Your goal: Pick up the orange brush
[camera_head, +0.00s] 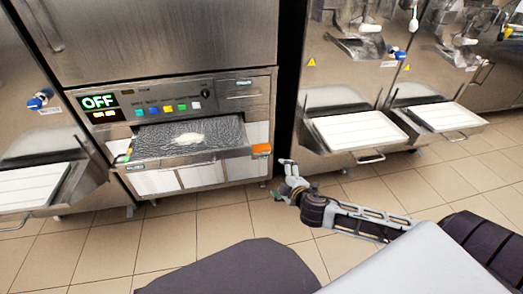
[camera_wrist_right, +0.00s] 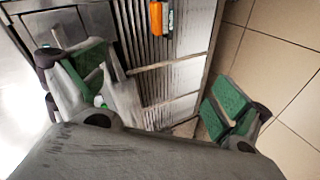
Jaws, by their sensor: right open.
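The orange brush (camera_head: 261,149) shows as a small orange block at the right front end of the pulled-out tray in the head view. In the right wrist view it shows as an orange piece (camera_wrist_right: 156,18) at the top middle, partly cut off by the frame edge. My right gripper (camera_head: 287,172) is to the right of the brush and a little lower in the picture, apart from it. In the right wrist view its green-padded fingers (camera_wrist_right: 162,90) are spread with nothing between them. My left gripper is not in view.
The tray (camera_head: 150,152) juts from the freezer with the OFF display (camera_head: 100,101). White-topped shelves (camera_head: 355,130) jut from machines at the right, and another (camera_head: 30,185) at the left. Tiled floor (camera_head: 170,240) is clear in front.

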